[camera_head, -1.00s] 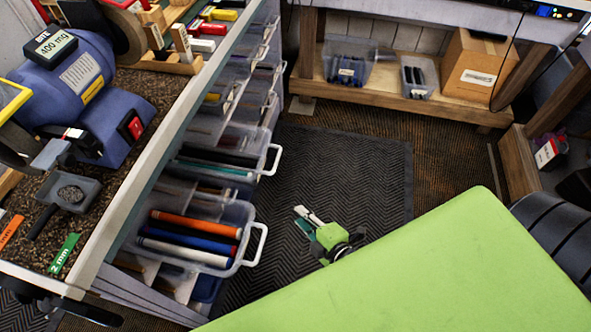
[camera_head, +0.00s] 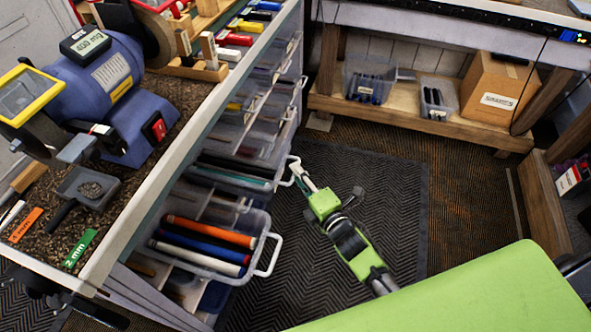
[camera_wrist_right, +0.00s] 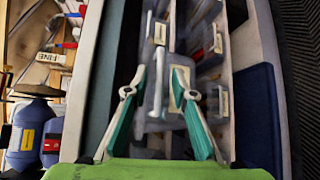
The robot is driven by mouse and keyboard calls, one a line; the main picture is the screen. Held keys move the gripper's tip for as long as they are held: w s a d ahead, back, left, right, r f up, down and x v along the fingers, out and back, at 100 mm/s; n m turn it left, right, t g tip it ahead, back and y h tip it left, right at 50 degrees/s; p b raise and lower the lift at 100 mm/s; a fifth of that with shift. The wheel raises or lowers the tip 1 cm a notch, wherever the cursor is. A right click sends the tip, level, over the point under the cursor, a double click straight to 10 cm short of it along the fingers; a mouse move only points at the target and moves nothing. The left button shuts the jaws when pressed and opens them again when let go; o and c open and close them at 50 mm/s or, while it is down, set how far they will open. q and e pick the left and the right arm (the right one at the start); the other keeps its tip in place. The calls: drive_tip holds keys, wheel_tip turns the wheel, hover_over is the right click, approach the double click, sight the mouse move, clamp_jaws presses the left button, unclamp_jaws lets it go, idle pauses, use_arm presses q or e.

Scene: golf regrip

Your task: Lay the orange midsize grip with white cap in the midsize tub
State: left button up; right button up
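An orange grip (camera_head: 212,230) lies at the back of several grips in a clear pulled-out tub (camera_head: 263,236) low on the bench front. Blue, white and dark grips lie beside it. I cannot make out its cap or a midsize label. My right gripper (camera_head: 297,168) reaches up beside the white handle of the tub above, to the right of the orange grip's tub. My left gripper is out of view.
More clear tubs (camera_head: 262,125) of grips stick out along the bench front. A blue grinder (camera_head: 105,75) stands on the bench top. A wooden shelf at the back holds a clear bin (camera_head: 366,83) and a cardboard box (camera_head: 498,85). The dark mat (camera_head: 395,195) is clear.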

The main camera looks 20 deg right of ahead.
drive_tip(key=shift+x, duration=1.3)
clamp_jaws()
drive_tip(key=shift+s+d+p, duration=0.35)
drive_tip(key=shift+s+d, duration=0.45)
drive_tip(key=shift+d, duration=0.3)
unclamp_jaws()
